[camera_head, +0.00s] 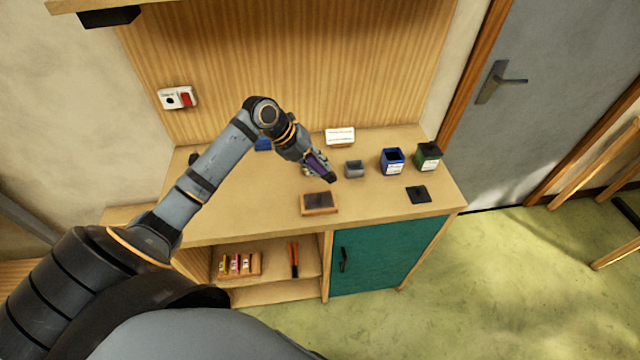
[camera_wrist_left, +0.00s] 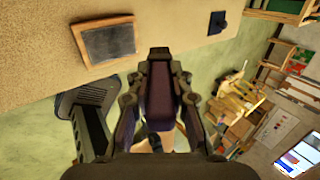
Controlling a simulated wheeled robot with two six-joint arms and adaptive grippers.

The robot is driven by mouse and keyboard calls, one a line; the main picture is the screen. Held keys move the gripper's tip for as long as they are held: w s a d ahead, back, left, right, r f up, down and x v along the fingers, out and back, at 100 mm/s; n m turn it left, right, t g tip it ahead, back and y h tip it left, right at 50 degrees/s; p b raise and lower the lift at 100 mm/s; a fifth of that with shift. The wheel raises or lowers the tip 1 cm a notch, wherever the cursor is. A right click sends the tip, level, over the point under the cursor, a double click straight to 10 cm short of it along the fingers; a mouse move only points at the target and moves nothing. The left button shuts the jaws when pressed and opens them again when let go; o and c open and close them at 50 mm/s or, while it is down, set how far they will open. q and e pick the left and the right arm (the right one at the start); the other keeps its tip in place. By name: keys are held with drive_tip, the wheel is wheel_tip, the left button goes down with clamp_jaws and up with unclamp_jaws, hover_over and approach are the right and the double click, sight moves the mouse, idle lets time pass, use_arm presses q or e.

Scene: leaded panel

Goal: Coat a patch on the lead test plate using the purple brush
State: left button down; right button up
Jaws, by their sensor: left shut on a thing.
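My left gripper (camera_head: 312,164) is shut on the purple brush (camera_head: 317,163) and holds it above the workbench. The brush also shows between the fingers in the left wrist view (camera_wrist_left: 160,92); its dark tip points down and to the right in the head view. The lead test plate (camera_head: 319,202), a dark slab in a wooden frame, lies near the bench's front edge, a little below the gripper in the picture. It shows at the upper left of the left wrist view (camera_wrist_left: 108,41), apart from the brush. My right gripper is not in view.
A small grey pot (camera_head: 354,169), a blue tin (camera_head: 392,161) and a green tin (camera_head: 428,156) stand to the right on the bench. A dark square (camera_head: 418,194) lies in front of them. A white card (camera_head: 340,137) stands behind. The bench's left part is mostly clear.

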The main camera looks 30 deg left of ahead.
use_arm(q)
drive_tip(key=shift+w+d+f+g+y+b, duration=0.15)
drive_tip(key=shift+w+d+g+y+b, duration=0.15)
drive_tip(key=shift+w+d+y+b, duration=0.15)
drive_tip(key=shift+w+d+f+g+y, duration=0.15)
drive_tip(key=shift+w+d+g+y, duration=0.1)
drive_tip(key=shift+g+y, duration=0.3)
drive_tip(key=shift+s, duration=0.1)
drive_tip(key=shift+s+a, duration=0.1)
